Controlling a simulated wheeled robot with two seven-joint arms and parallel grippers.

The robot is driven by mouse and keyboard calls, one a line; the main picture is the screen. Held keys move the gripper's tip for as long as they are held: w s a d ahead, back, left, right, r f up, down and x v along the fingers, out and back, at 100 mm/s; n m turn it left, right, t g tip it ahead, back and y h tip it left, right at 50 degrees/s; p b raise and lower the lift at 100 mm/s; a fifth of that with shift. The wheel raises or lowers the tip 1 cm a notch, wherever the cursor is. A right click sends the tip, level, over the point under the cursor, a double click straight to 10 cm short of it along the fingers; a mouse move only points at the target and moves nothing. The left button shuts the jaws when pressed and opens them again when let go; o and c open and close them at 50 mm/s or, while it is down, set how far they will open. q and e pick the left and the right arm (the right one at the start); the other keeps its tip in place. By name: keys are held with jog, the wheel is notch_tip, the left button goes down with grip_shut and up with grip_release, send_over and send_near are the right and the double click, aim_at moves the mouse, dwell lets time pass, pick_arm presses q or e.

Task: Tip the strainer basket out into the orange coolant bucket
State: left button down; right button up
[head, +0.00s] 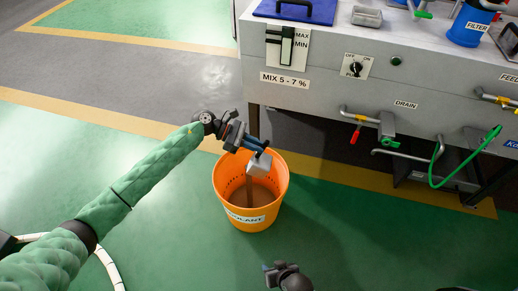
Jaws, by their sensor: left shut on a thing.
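My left gripper (254,145) is shut on the strainer basket (260,164), a small light-grey box. It holds the basket tilted over the back part of the orange coolant bucket (228,188). A brown stream (249,190) runs from the basket down into the bucket. Brown liquid (262,195) lies inside the bucket. The bucket stands upright on the green floor, with a white label on its front. The basket's inside is hidden. My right gripper (268,268) is low at the bottom edge, in front of the bucket and apart from it; its fingers are too small to judge.
A grey machine tank (330,95) stands behind and to the right, with a drain valve (385,125), a green hose (435,165) and a small grey tray (367,16) on top. A blue filter housing (466,28) is at top right.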

aim_at(265, 147)
pick_arm(q)
jog(key=shift+a+r, duration=0.15)
jog(key=shift+a, duration=0.05)
dwell(0.3)
jog(key=d+p, duration=0.1)
jog(key=d+y+p, duration=0.2)
jog(key=shift+s+d+f+t, duration=0.25)
jog(key=shift+s+t, duration=0.05)
jog(key=shift+s, duration=0.05)
jog(key=shift+d+f+y+p, duration=0.25)
jog(key=shift+y+p, duration=0.05)
jog(key=shift+y, duration=0.1)
jog(key=shift+s+f, duration=0.1)
jog(key=shift+f, duration=0.15)
